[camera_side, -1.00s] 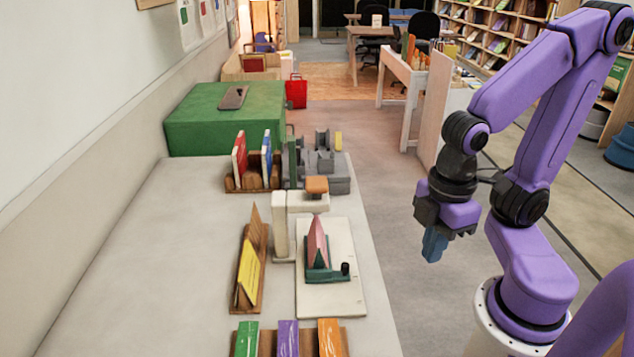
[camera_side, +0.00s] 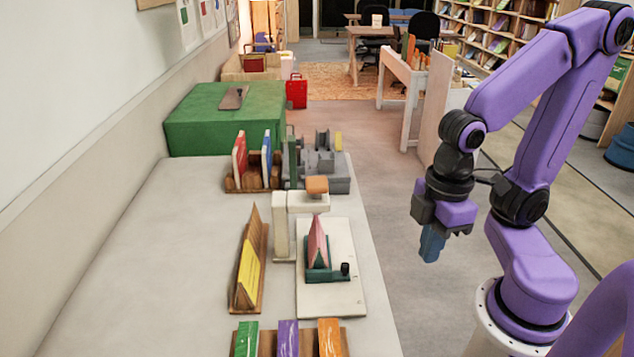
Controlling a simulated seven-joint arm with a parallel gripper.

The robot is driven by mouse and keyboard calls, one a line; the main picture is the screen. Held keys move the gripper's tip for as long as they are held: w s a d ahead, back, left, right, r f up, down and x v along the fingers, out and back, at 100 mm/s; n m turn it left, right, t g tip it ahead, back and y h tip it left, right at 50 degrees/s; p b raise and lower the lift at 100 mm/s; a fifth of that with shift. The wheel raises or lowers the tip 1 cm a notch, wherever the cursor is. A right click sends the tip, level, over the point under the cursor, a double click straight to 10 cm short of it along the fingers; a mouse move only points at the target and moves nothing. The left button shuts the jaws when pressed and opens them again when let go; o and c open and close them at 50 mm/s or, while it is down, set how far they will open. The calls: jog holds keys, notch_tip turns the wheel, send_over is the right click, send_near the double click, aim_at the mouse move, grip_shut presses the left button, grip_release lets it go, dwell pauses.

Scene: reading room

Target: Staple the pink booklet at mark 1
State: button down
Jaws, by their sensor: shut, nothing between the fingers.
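The pink booklet (camera_side: 318,243) stands like a tent on a dark green holder (camera_side: 328,274) with a black knob (camera_side: 345,268). The holder sits on a white base plate (camera_side: 331,299). Behind it is a cream stapler post and arm (camera_side: 281,228) with an orange-brown block (camera_side: 317,184) on top. The booklet is in front of the stapler head and looks apart from it. I cannot make out any mark numbers. My gripper (camera_side: 431,246) is shut and empty, pointing down off the right side of the table, away from the booklet.
A yellow booklet (camera_side: 248,272) leans in a wooden stand at left. Green (camera_side: 246,340), purple (camera_side: 288,340) and orange (camera_side: 330,338) booklets stand at the front. Red (camera_side: 240,155) and blue (camera_side: 266,153) books, grey equipment (camera_side: 322,165) and a green box (camera_side: 225,118) are behind. The table's left is clear.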

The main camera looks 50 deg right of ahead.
jog(key=w+a+r+m+y, duration=0.1)
jog(key=w+a+m+y, duration=0.15)
jog(key=w+m, duration=0.45)
notch_tip(320, 180, up, 8)
jog(key=m+t, duration=0.8)
jog(key=m, duration=1.9)
send_over(321, 183)
jog(key=shift+w+f+y, duration=0.1)
jog(key=shift+f+y, duration=0.1)
jog(key=shift+y, duration=0.25)
jog(key=shift+f, duration=0.1)
jog(key=shift+n, duration=0.3)
jog(key=shift+f, duration=4.3)
jog(key=shift+f, duration=0.1)
jog(key=shift+f, duration=0.35)
